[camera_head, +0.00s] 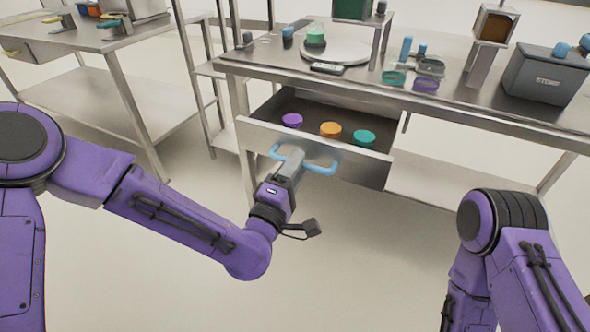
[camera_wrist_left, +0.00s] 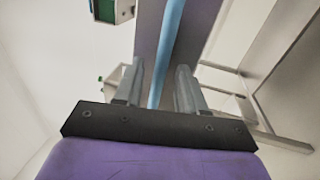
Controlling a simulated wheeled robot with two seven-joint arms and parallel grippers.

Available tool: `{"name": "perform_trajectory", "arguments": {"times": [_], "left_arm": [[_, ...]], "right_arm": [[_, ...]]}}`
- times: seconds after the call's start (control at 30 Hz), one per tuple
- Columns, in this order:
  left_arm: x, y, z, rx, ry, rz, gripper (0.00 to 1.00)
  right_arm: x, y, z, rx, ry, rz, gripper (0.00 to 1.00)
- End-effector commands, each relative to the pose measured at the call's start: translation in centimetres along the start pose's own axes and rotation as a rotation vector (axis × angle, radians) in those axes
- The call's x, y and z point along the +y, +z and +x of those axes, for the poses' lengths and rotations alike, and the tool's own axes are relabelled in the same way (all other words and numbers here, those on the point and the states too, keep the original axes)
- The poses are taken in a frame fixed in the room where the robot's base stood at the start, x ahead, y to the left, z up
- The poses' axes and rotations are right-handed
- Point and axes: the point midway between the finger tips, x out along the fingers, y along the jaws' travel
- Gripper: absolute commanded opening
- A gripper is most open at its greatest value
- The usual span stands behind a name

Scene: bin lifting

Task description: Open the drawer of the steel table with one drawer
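The steel table (camera_head: 470,105) has one drawer (camera_head: 228,129), which stands pulled out. A purple, an orange and a teal round piece lie inside it. A light-blue bar handle (camera_head: 322,169) is on the drawer front. My left gripper (camera_head: 291,160) is at this handle. In the left wrist view the blue handle (camera_wrist_left: 166,50) passes between the two fingers of my left gripper (camera_wrist_left: 160,75), with a gap showing on both sides, so the gripper is open around it. My right arm shows at lower right, but its gripper is out of view.
On the tabletop are a grey bin (camera_head: 545,76), a round plate (camera_head: 335,51), small coloured pieces and a raised stand. Another steel table (camera_head: 95,35) with a drawer stands at far left. The floor in front of the open drawer is clear.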

Motion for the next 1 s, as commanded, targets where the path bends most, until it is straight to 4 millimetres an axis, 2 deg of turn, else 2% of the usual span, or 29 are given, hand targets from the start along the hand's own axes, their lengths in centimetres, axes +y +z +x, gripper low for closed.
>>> {"name": "perform_trajectory", "arguments": {"times": [0.17, 0.4, 0.43, 0.47, 0.6, 1.0], "left_arm": [[-0.1, 0.0, -1.9, -0.001, -0.001, 0.000, 0.40], [-0.3, 0.0, -8.3, -0.002, -0.002, -0.002, 0.40], [0.7, 0.1, -8.4, -0.002, -0.004, 0.004, 0.40], [0.9, 0.1, -8.6, -0.002, -0.004, 0.005, 0.40], [0.5, 0.1, -9.9, -0.001, -0.002, 0.004, 0.40], [0.0, 0.0, -10.5, 0.000, 0.000, 0.000, 0.40]], "right_arm": [[0.0, 0.1, 0.3, 0.000, 0.000, 0.000, 0.43], [-0.1, 0.6, 1.5, 0.000, 0.000, 0.000, 0.43], [0.0, -0.1, -0.2, -0.001, 0.000, 0.000, 0.43], [0.1, -0.4, -1.1, -0.001, 0.000, 0.000, 0.43], [0.2, -1.1, -2.5, 0.001, 0.000, 0.000, 0.43], [0.2, -1.1, -2.6, 0.000, 0.000, 0.000, 0.43]]}}
